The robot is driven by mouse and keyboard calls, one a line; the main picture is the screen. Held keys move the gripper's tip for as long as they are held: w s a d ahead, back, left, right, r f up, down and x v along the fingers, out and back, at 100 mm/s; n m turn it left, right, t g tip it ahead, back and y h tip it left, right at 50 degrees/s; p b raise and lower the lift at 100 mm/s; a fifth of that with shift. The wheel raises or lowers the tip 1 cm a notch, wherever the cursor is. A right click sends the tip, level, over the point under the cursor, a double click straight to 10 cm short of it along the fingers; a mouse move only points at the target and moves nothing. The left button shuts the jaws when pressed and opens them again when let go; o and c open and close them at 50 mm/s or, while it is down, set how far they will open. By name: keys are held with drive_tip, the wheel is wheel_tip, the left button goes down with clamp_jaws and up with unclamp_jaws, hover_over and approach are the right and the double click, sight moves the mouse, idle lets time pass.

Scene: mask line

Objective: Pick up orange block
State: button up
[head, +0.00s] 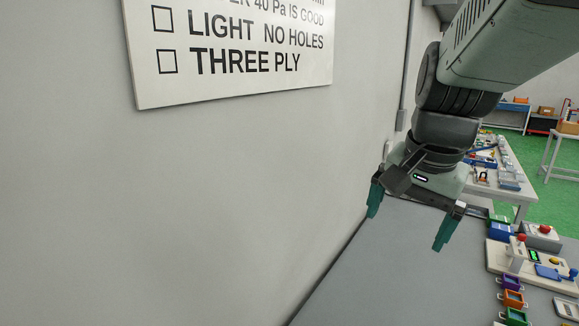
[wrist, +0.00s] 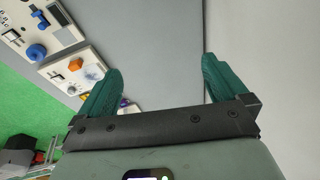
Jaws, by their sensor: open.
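My gripper (head: 407,224) is open and empty, with teal fingers spread above the grey table (head: 385,270). It also shows in the wrist view (wrist: 161,68), with bare table and a pale wall beyond the fingers. A small orange piece (wrist: 76,64) sits on a white panel, left of the left finger in the wrist view. In the head view, a small orange open holder (head: 512,299) stands at the lower right, between a purple one and a green one. I cannot tell whether either is the orange block. The gripper is apart from both.
A purple holder (head: 510,283) and a green holder (head: 515,317) flank the orange one. A white panel (head: 500,258) with buttons and a red-topped box (head: 541,236) stand along the table's right side. A wall (head: 250,200) bounds the left. The table's middle is clear.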

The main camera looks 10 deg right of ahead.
drive_tip(key=s+a+n+t, duration=0.1)
drive_tip(key=s+a+n, duration=0.3)
drive_tip(key=a, duration=0.3)
drive_tip(key=s+a+r+n+t, duration=0.1)
drive_tip(key=s+a+n, duration=0.3)
drive_tip(key=a+n, duration=0.2)
drive_tip(key=shift+s+a+y, duration=0.3)
drive_tip(key=shift+a, duration=0.4)
drive_tip(key=shift+s+a+r+n+t, duration=0.1)
drive_tip(key=shift+s+r+n+t, duration=0.05)
drive_tip(key=shift+r+n+t, duration=0.15)
drive_tip(key=shift+c, duration=1.1)
drive_tip(key=c, duration=0.5)
drive_tip(key=shift+r, duration=0.1)
drive_tip(key=shift+c, duration=0.2)
